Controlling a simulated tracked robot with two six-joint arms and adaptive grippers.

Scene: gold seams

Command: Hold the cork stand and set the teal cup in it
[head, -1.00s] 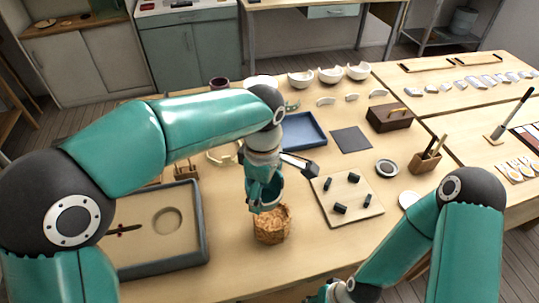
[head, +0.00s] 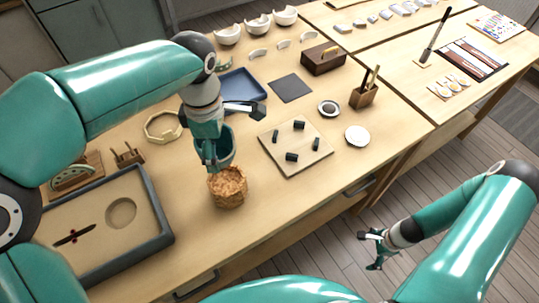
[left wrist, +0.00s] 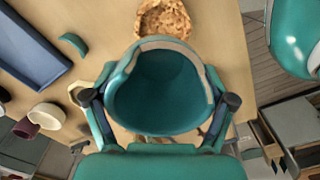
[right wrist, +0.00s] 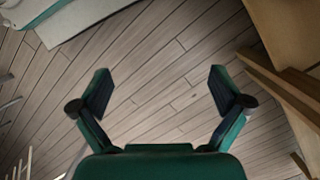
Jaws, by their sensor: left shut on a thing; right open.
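My left gripper (head: 212,152) is shut on the teal cup (head: 226,146). The cup is just above the cork stand (head: 228,188), a round brown crumbly-looking block near the table's front edge. I cannot tell whether the cup touches it. In the left wrist view the cup (left wrist: 155,92) sits between the fingers with its open mouth facing the camera. The stand (left wrist: 163,18) shows partly beyond the cup's rim. My right gripper (head: 374,248) is open and empty, off the table's front edge over the floor. The right wrist view shows only floor between its fingers (right wrist: 160,88).
A grey-rimmed tray (head: 160,220) lies left of the stand. A board with black blocks (head: 295,168) lies to its right. A blue tray (head: 240,88), a dark mat (head: 291,88) and a wooden box (head: 323,60) are further back. Bare tabletop lies in front of the board.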

